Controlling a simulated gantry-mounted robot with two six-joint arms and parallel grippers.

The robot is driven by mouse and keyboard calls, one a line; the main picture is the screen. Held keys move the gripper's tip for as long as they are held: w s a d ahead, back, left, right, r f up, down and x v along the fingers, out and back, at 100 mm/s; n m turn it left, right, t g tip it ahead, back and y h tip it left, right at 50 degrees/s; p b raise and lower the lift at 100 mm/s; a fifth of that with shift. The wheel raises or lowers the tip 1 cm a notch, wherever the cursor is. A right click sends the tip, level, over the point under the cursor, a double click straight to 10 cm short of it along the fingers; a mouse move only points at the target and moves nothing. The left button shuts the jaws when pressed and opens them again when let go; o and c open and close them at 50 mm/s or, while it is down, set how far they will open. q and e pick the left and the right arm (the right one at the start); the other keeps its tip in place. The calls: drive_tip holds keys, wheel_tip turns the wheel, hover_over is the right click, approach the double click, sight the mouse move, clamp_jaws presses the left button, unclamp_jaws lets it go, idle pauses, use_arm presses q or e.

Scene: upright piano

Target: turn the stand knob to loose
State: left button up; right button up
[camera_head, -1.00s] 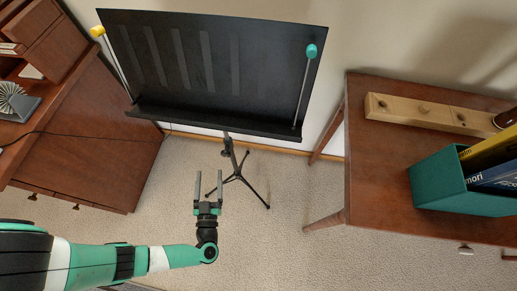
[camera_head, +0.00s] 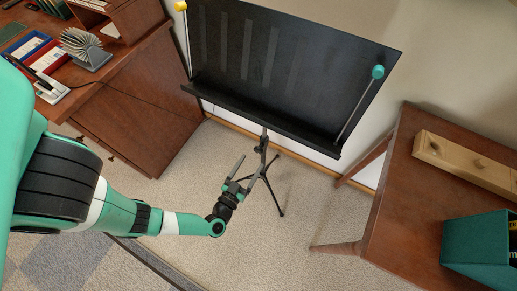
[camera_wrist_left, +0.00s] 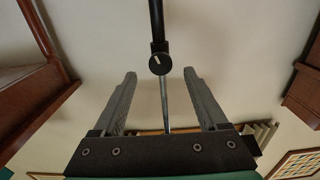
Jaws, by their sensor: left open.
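The black music stand (camera_head: 290,62) stands on the carpet, its desk tilted, on a thin post and tripod legs. Its round black stand knob (camera_wrist_left: 160,63) shows clearly in the left wrist view, on the post, with a short white mark pointing up and left. My left gripper (camera_wrist_left: 159,76) is open and empty. In that view the knob appears centred between the fingertips and apart from both; its exact distance beyond them is hard to tell. In the head view the left gripper (camera_head: 256,160) is close to the post, below the desk. My right gripper is not in view.
A yellow-tipped rod (camera_head: 181,7) and a teal-tipped rod (camera_head: 377,72) rise at the desk's sides. A wooden cabinet (camera_head: 140,125) stands left and a wooden table (camera_head: 405,205) right. Open carpet (camera_head: 270,250) lies in front of the stand.

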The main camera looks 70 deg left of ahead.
sight(258, 152)
use_arm(q)
drive_tip(key=b+x, duration=0.2)
drive_tip(key=x, duration=0.4)
drive_tip(key=shift+a+f, duration=0.1)
drive_tip(key=shift+w+a, duration=0.2)
drive_tip(key=shift+w, duration=0.1)
clamp_jaws()
drive_tip(key=shift+n, duration=0.7)
unclamp_jaws()
